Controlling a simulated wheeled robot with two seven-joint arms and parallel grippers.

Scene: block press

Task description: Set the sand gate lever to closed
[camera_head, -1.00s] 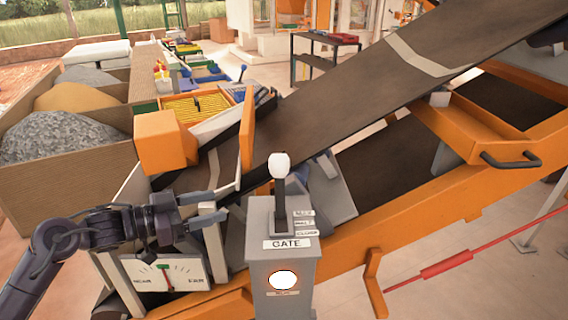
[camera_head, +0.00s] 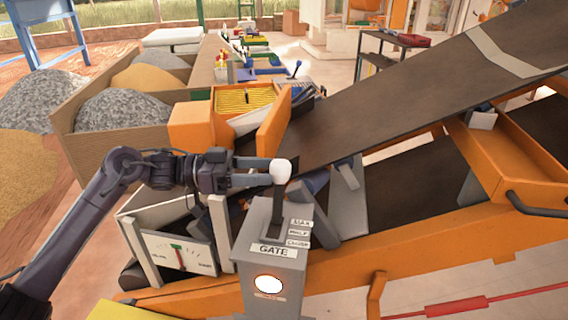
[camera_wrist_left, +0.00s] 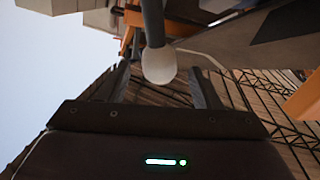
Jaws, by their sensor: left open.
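The sand gate lever (camera_head: 281,172) has a white knob on a dark shaft. It stands up from a grey box (camera_head: 272,240) labelled GATE, with several small position labels beside the slot. The shaft stands nearly upright, at the end of the slot away from the lowest label. My left gripper (camera_head: 268,172) is open at the knob's left side, its fingers reaching to it. In the left wrist view the knob (camera_wrist_left: 158,66) sits between the two spread fingertips. Whether a finger touches it I cannot tell. My right gripper is not in view.
A dark conveyor belt (camera_head: 390,110) on an orange frame rises to the right behind the box. A white dial gauge (camera_head: 178,252) stands left of it. Wooden bays with gravel (camera_head: 125,112) and sand lie at the back left.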

